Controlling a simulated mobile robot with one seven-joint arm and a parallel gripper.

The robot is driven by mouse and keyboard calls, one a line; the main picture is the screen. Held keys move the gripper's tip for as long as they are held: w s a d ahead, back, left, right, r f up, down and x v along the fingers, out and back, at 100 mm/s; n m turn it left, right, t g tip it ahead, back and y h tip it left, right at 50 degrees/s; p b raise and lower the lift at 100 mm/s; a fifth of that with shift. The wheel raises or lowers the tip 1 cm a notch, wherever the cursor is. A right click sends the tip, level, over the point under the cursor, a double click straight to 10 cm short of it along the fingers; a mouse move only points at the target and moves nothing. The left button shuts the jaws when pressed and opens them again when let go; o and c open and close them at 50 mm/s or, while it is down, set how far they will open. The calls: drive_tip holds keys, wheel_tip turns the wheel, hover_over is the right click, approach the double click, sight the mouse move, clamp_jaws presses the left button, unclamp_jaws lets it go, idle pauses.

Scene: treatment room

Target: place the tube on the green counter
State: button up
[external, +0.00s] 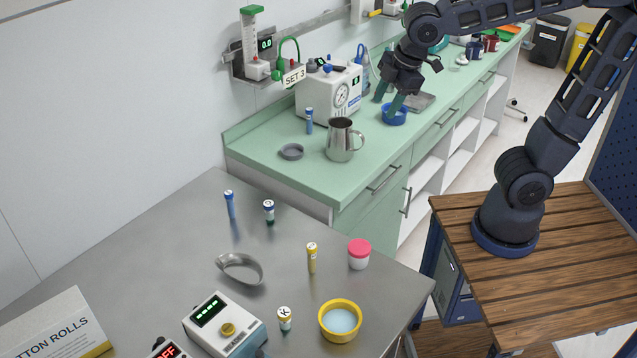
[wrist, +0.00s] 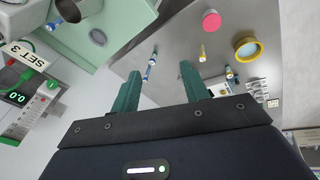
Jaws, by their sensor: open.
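A blue tube (external: 309,120) stands on the green counter (external: 262,141), left of the steel mug. On the grey steel table stand another blue tube (external: 230,204), a short blue-capped vial (external: 269,212), a yellow tube (external: 311,258) and a white-capped vial marked K (external: 285,319). I cannot tell which is the task's tube. My gripper (external: 390,98) is over the counter's far part, near a blue bowl, its green fingers apart. In the wrist view my gripper (wrist: 160,82) is open with nothing between the fingers; the steel table and yellow tube (wrist: 202,53) lie beyond.
The counter holds a steel mug (external: 340,141), a grey dish (external: 291,152), a white gauge machine (external: 329,92) and the blue bowl (external: 395,117). The steel table (external: 150,240) holds a pink-lidded jar (external: 359,254), a yellow bowl (external: 340,335) and a metal dish (external: 240,267). The counter's front left is clear.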

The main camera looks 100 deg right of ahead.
drive_tip(key=s+a+f+m+t+y, duration=0.1)
drive_tip(key=s+a+m, duration=0.3)
drive_tip(key=s+a, duration=0.6)
drive_tip(key=s, duration=0.3)
drive_tip(key=shift+a+f+y, duration=0.2)
drive_tip(key=shift+f+y, duration=0.1)
drive_tip(key=shift+f, duration=0.1)
